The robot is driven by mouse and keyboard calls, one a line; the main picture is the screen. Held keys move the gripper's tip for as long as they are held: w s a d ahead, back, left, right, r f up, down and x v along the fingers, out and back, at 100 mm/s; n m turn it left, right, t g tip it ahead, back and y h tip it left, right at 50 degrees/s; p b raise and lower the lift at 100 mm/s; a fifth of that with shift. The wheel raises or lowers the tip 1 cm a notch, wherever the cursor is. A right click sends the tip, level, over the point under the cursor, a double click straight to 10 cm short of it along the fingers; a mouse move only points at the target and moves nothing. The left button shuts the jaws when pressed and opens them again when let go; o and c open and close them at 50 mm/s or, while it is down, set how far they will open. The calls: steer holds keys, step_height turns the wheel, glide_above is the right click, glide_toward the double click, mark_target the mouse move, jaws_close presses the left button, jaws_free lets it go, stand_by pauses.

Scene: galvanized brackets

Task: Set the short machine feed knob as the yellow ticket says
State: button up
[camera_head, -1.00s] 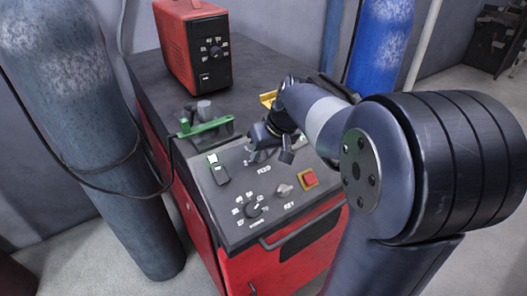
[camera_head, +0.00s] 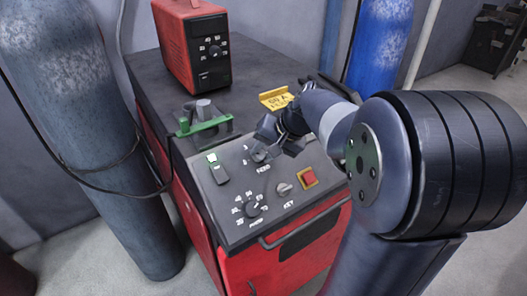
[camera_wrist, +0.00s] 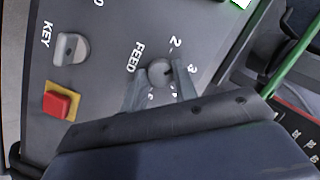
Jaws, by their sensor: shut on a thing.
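The feed knob (camera_wrist: 158,73) is a small grey knob beside the word FEED on the machine's sloped panel. In the wrist view, numbers 2 and 3 show near it, and other marks are partly hidden by my fingers. My gripper (camera_wrist: 162,84) is shut on the knob, one finger on each side. It also shows in the head view (camera_head: 262,153), over the panel. Which number the knob points at is unclear. The yellow ticket (camera_head: 277,98) stands on the machine top behind my wrist. Its first line seems to read 60 A; the lower line is partly hidden.
The panel also bears a rocker switch (camera_head: 217,171), a round dial (camera_head: 252,208), a key switch (camera_head: 284,189) and a red button (camera_head: 308,177). A green clamp (camera_head: 203,124) lies behind them. A taller red unit (camera_head: 192,45) stands at the back. Gas cylinders stand on both sides.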

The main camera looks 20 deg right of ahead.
steer(key=shift+m+t+y, duration=0.5)
steer(key=shift+m+t, duration=0.1)
steer(key=shift+m, duration=1.6)
steer(key=o, duration=1)
steer(key=shift+s, duration=0.1)
steer(key=shift+c, duration=0.2)
steer(key=shift+d, duration=0.1)
steer(key=v, duration=1)
steer(key=shift+s+r+b, duration=0.15)
steer(key=shift+r+b, duration=0.15)
